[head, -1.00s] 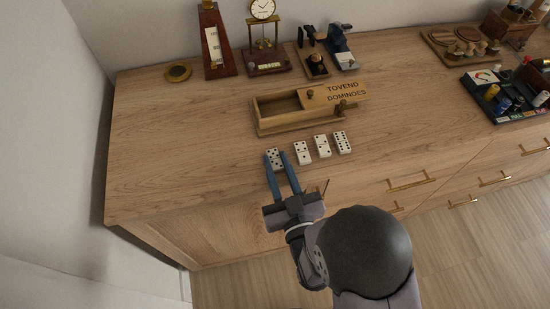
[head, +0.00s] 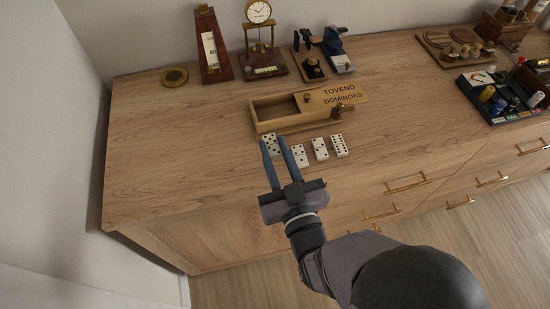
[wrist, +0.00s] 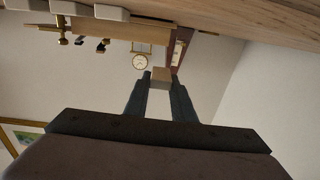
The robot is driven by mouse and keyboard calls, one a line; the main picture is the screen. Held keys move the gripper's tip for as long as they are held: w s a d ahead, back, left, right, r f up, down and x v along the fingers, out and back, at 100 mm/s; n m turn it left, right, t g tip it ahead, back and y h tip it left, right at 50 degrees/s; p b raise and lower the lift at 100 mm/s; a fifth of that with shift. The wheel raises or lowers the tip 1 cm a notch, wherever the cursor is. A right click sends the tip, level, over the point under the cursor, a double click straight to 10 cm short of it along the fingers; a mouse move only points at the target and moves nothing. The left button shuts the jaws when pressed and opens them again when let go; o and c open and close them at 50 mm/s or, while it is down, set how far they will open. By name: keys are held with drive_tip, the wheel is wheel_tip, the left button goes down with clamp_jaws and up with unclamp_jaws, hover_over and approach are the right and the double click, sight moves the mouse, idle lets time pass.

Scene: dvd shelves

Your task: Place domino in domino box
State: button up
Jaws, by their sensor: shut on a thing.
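My gripper (head: 272,143) is shut on the leftmost domino (head: 269,145), a white tile with black dots. The held domino also shows end-on between the fingertips in the wrist view (wrist: 161,78). In the head view it appears just in front of the domino box's left part; it looks lifted off the top. The wooden domino box (head: 262,126) is marked TOVEND DOMINOES. Its lid (head: 338,95) is slid to the right, leaving the left part open. Several other dominoes (head: 320,149) lie face up in a row in front of the box.
A metronome (head: 211,50), a clock (head: 259,12) and a small blue device (head: 337,55) stand along the back. A round brass piece (head: 174,77) lies at the back left. A dark tray (head: 505,100) sits at right. The left part of the wooden top is clear.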

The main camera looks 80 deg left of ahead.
drive_tip(key=shift+r, duration=1.2)
